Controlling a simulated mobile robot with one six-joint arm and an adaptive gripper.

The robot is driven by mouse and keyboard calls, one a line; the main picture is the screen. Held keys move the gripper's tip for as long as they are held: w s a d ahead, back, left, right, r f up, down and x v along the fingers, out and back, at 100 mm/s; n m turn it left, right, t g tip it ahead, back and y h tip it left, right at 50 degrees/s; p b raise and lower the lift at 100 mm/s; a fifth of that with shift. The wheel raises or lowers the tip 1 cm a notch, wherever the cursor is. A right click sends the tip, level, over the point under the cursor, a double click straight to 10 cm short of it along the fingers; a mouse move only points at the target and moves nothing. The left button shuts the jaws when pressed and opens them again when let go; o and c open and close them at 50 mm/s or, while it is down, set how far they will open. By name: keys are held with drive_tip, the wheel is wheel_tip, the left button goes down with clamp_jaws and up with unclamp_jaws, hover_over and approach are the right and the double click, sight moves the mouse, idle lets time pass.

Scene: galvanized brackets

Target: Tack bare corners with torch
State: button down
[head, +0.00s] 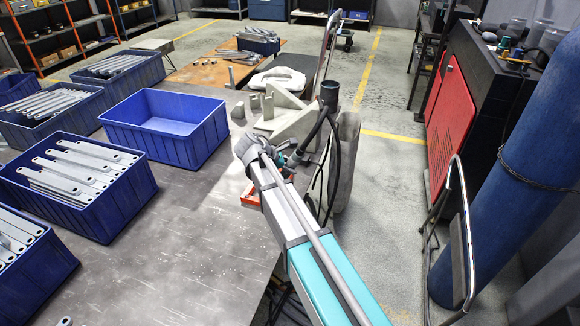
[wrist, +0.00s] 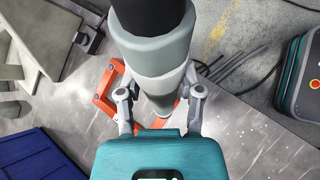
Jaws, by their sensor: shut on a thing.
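My gripper (wrist: 160,92) is shut on the torch (wrist: 155,48), a thick grey body with a black end, with one finger on each side. In the head view, the torch's black end (head: 330,92) stands up above the gripper, with a dark hose curving down beside it. The torch's tip is hidden. Grey plates (wrist: 42,55) show at the upper left in the wrist view. I cannot make out the bracket's corners.
An orange-red frame (wrist: 108,92) lies on the table beside the gripper. An empty blue bin (head: 165,128) and several bins of metal strips (head: 75,180) fill the left. A teal-edged case (wrist: 298,80) stands on the floor. A blue cylinder (head: 500,190) and red-doored cabinet (head: 450,120) are right.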

sight(290, 159)
drive_tip(key=shift+f+b, duration=0.85)
drive_tip(key=shift+f, duration=0.3)
drive_tip(key=shift+f+b, duration=0.4)
idle(2.2)
drive_tip(key=shift+r, duration=0.15)
idle(0.6)
drive_tip(key=shift+r+p, duration=2.9)
drive_tip(key=shift+p, duration=0.15)
